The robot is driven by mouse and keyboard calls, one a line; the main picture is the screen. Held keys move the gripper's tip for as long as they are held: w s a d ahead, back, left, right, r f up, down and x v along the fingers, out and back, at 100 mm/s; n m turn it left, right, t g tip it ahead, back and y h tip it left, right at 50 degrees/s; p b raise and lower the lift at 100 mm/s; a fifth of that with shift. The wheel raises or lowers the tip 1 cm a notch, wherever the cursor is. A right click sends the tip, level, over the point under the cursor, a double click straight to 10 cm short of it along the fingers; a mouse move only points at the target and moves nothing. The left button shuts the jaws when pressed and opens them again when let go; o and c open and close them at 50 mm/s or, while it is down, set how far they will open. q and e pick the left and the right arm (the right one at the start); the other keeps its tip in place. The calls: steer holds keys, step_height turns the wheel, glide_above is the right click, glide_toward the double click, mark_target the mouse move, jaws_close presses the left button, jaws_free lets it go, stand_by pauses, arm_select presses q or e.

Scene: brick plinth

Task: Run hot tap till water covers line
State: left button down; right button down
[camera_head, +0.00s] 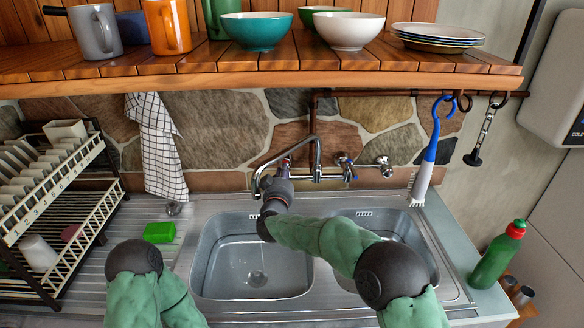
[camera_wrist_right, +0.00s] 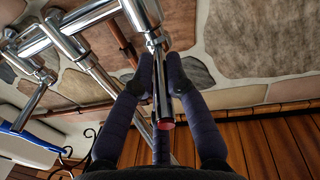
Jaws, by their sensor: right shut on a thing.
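My right gripper (camera_head: 284,172) reaches over the left sink basin to the wall tap. In the wrist view its dark fingers (camera_wrist_right: 160,72) are shut around the chrome hot tap handle (camera_wrist_right: 162,97), whose red end points toward the palm. In the head view, a bit of the red-marked hot tap (camera_head: 286,159) shows at the fingertips. The chrome spout (camera_head: 317,155) curves beside it. The left basin (camera_head: 215,262) has a drain near its middle; I see no clear water stream or fill line.
The blue-marked cold tap (camera_head: 345,161) is to the right. A wooden shelf (camera_head: 250,82) with bowls and mugs hangs above. A dish rack (camera_head: 50,200) and green sponge (camera_head: 159,232) are left. A brush (camera_head: 426,170) and green bottle (camera_head: 495,258) are right.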

steer(key=shift+a+r, duration=0.1)
steer(key=shift+r, duration=0.35)
steer(key=c, duration=1.3)
jaws_free()
steer(key=shift+a+f, duration=0.1)
steer(key=shift+f, duration=0.05)
steer(key=shift+f, duration=0.1)
